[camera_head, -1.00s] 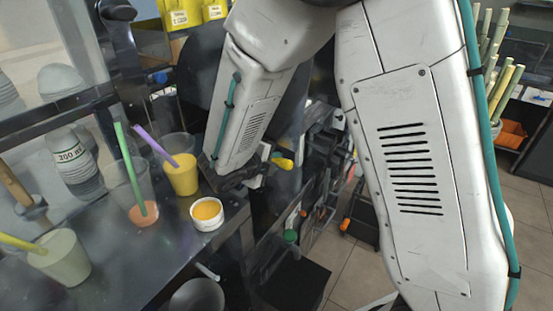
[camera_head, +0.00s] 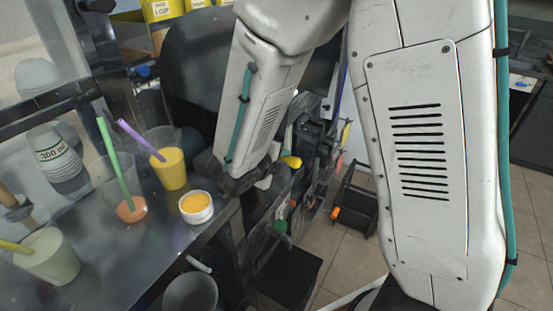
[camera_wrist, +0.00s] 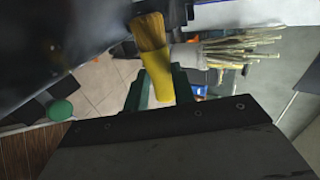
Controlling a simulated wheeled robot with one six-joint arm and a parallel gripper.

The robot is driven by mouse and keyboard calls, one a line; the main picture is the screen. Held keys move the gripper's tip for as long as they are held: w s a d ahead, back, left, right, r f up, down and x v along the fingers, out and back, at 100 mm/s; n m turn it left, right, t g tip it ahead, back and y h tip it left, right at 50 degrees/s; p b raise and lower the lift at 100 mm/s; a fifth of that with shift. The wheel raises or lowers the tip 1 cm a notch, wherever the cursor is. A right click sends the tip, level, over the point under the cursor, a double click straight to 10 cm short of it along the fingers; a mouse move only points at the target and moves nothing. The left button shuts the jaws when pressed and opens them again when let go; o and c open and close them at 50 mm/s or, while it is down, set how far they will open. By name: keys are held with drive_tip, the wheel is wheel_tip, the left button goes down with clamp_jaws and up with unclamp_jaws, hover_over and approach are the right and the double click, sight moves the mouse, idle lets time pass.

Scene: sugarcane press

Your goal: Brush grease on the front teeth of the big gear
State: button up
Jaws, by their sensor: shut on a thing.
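My gripper (camera_wrist: 161,90) is shut on a brush (camera_wrist: 157,72) with a yellow handle and tan bristles, which point up in the wrist view. In the head view a yellow tip, likely the brush handle (camera_head: 290,161), shows beside my wrist; the bristles are hidden there. A small white tub (camera_head: 196,214) with orange-yellow contents, perhaps the grease, stands on the counter left of my gripper. I cannot make out the big gear or its teeth in either view. A large dark rounded body (camera_head: 195,60) stands behind my arm.
The dark counter (camera_head: 110,265) holds cups with drinks and straws, such as a yellow one (camera_head: 170,171) near my wrist. Below its edge are a bin (camera_head: 190,292) and a black box (camera_head: 287,275). Cane stalks (camera_wrist: 235,45) show in the wrist view. Tiled floor lies right.

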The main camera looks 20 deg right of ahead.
drive_tip(key=shift+s+d, duration=0.45)
drive_tip(key=shift+s, duration=0.15)
drive_tip(key=shift+s+d, duration=0.4)
drive_tip(key=shift+s, duration=0.2)
drive_tip(key=shift+w+a, duration=0.1)
drive_tip(key=shift+w, duration=0.05)
drive_tip(key=w+a, duration=0.4)
drive_tip(key=w, duration=0.1)
idle(0.4)
drive_tip(key=shift+w+a+f, duration=0.15)
drive_tip(key=shift+w+a, duration=0.55)
drive_tip(key=shift+w, duration=0.25)
idle(0.8)
